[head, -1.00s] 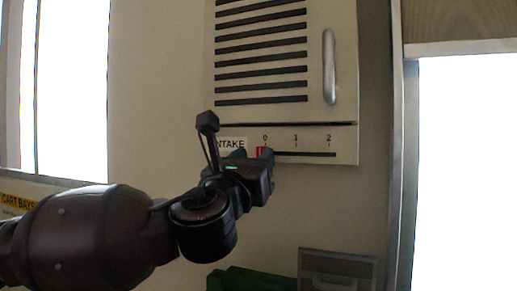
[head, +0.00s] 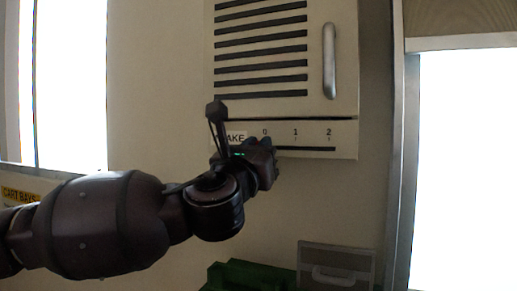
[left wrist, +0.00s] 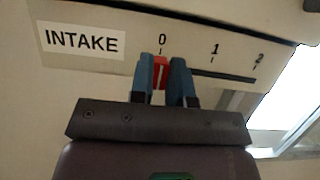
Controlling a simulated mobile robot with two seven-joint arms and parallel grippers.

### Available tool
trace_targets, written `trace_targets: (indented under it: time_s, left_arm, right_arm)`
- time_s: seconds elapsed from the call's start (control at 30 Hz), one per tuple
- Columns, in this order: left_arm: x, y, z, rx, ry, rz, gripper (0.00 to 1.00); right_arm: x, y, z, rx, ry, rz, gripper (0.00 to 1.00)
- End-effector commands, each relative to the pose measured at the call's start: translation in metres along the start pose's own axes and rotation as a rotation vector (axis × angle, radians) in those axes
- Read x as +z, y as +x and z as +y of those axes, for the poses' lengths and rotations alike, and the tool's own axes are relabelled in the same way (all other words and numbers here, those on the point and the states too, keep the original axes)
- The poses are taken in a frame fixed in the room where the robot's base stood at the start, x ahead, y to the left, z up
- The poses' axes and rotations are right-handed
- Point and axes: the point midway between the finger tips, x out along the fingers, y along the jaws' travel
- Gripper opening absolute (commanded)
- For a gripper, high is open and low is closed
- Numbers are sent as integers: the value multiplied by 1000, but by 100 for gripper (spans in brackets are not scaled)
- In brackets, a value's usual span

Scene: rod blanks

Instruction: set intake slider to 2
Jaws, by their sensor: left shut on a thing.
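The intake slider's red knob (left wrist: 161,70) is at the 0 mark in the left wrist view. Its dark slot (left wrist: 222,76) runs right under the marks 1 and 2, and the slot also shows in the head view (head: 307,149). The INTAKE label (left wrist: 82,41) is left of the knob. My left gripper (left wrist: 166,75) is shut on the knob, with one blue finger on each side of it. In the head view my left gripper (head: 265,146) hides the knob. My right gripper is in neither view.
The slider sits on a pale wall panel with dark louvres (head: 262,47) and a vertical metal handle (head: 329,62) above. A green bin (head: 245,276) and a grey case (head: 336,268) are below. A metal post (head: 403,150) and bright opening are at right.

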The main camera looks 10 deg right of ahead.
Motion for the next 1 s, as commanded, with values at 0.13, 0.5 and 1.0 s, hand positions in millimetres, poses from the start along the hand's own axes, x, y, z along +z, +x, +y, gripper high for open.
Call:
trace_targets:
  time_s: [0.13, 0.5, 1.0]
  left_arm:
    - [0, 0, -1, 0, 0, 0, 0]
    - [-1, 0, -68, -4, -3, -1, 0]
    - [0, 0, -126, -2, 0, 0, 0]
  right_arm:
    - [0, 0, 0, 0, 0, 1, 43]
    - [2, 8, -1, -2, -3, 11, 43]
    - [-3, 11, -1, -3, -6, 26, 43]
